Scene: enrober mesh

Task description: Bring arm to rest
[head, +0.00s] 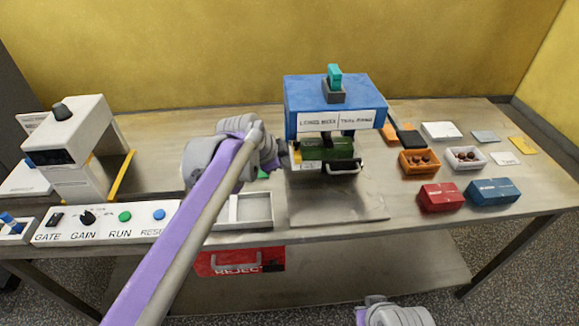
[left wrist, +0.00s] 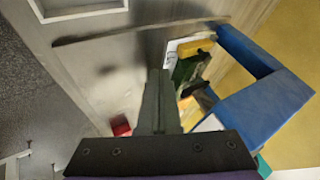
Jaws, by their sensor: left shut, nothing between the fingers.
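My left arm reaches in from the bottom left of the head view, over the front of the bench. My left gripper (head: 283,157) is just left of the machine with the blue hood (head: 298,103). In the left wrist view its dark fingers (left wrist: 158,78) are together with nothing between them. A green block (head: 328,146) with a metal handle and a yellow-and-white piece sit under the blue hood. The same green block (left wrist: 190,66) shows beyond the fingers in the left wrist view. Only a grey rounded part of my right arm shows at the bottom; its gripper is out of view.
A white tray (head: 243,222) lies below my left wrist. A control panel (head: 108,219) and a white scanner-like device (head: 78,150) stand left. Boxes with brown balls, a red box (head: 440,197) and a blue box (head: 492,192) stand right. A red reject bin (head: 240,261) is below the bench edge.

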